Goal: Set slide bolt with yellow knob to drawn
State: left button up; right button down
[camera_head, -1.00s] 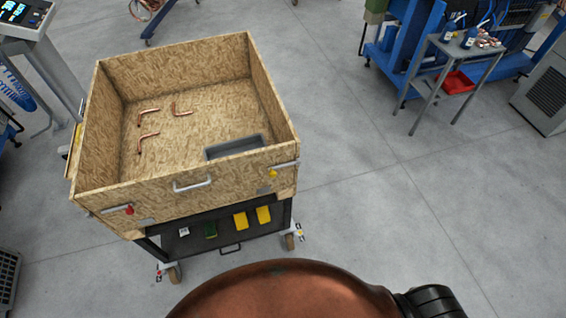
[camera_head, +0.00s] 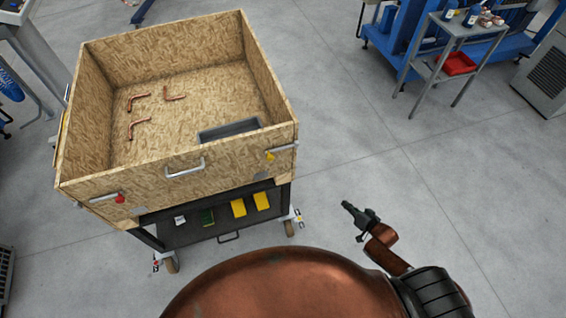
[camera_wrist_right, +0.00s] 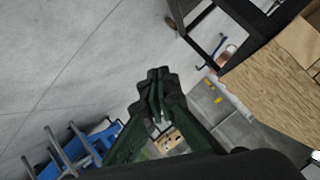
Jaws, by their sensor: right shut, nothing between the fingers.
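The slide bolt with the yellow knob (camera_head: 270,156) is on the front panel of the wooden crate (camera_head: 150,181), near its right corner. Its pale rod lies along the panel toward the corner. A second bolt with a red knob (camera_head: 119,198) is near the left corner. My right gripper (camera_head: 347,206) is shut and empty, over the floor to the right of the crate and apart from it. In the right wrist view its dark green fingers (camera_wrist_right: 157,75) are together. My left gripper is not in view.
The crate stands on a dark wheeled cart (camera_head: 200,231) with yellow items on its shelf. A handle (camera_head: 185,169) sticks out of the front panel. Copper tubes (camera_head: 139,126) and a grey tray (camera_head: 229,129) are inside.

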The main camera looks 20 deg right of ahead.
aim_at(270, 158)
jog(key=w+a+r+m+t+y+b, duration=0.1)
jog(key=w+a+r+t+y, duration=0.15)
jog(key=w+r, duration=0.5)
jog(key=s+a+r+m+y+b, duration=0.25)
jog(key=a+r+y, duration=0.35)
jog(key=r, duration=0.6)
jog(key=s+a+r+m+y+b, duration=0.1)
jog(key=a+r+m+y+b, duration=0.15)
jog(key=a+r, duration=0.75)
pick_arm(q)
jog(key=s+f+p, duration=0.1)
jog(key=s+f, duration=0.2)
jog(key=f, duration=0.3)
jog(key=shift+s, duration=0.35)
pick_arm(e)
jog(key=w+a+r, duration=0.4)
jog(key=w+a, duration=0.3)
jog(key=a, duration=0.1)
jog(key=shift+a+r+y, duration=0.3)
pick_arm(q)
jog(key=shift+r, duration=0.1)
pick_arm(e)
jog(key=shift+g, duration=0.25)
